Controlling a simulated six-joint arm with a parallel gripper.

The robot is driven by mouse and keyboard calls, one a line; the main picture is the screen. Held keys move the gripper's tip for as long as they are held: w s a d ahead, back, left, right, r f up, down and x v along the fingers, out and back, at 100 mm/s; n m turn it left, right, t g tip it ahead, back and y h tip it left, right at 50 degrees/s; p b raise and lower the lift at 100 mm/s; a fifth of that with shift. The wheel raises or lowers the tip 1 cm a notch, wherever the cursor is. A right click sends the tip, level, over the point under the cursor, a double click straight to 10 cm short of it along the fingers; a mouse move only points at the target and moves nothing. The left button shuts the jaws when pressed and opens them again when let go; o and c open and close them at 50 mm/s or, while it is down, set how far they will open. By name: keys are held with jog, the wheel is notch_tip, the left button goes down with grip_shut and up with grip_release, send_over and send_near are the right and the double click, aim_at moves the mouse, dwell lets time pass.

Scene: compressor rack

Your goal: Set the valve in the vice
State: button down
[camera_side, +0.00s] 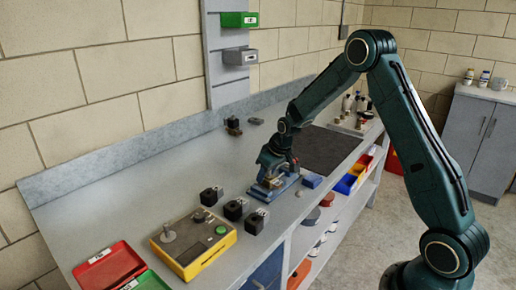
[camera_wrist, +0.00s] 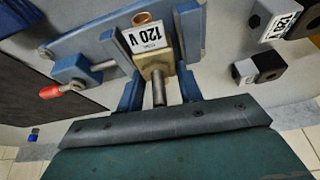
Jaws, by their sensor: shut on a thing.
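The valve (camera_wrist: 155,65) has a brass body, a round steel stem and a copper end, with a white "120 V" label beside the body. My gripper (camera_wrist: 160,75) is shut on it, one blue finger on each side. The blue vice (camera_wrist: 95,48) is right under and around the valve in the wrist view, with a red-tipped handle (camera_wrist: 50,91) at left. In the side view my gripper (camera_side: 270,178) is down at the vice (camera_side: 287,186) near the bench's front edge. Whether the valve touches the vice jaws cannot be told.
Several black coil blocks (camera_side: 233,208) stand left of the vice. A yellow control box (camera_side: 193,243) and a red tray (camera_side: 108,268) are at the near end. A dark mat (camera_side: 325,150) lies beyond the vice. The bench behind the vice is mostly clear.

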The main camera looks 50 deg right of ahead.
jog(key=shift+f, duration=0.15)
jog(key=shift+r, duration=0.35)
dwell(4.2)
jog(key=shift+f, duration=0.35)
jog(key=shift+r, duration=0.35)
dwell(0.5)
jog(key=shift+f, duration=0.3)
dwell(0.4)
jog(key=shift+r, duration=0.3)
dwell(0.4)
jog(key=shift+c, duration=2.2)
grip_release()
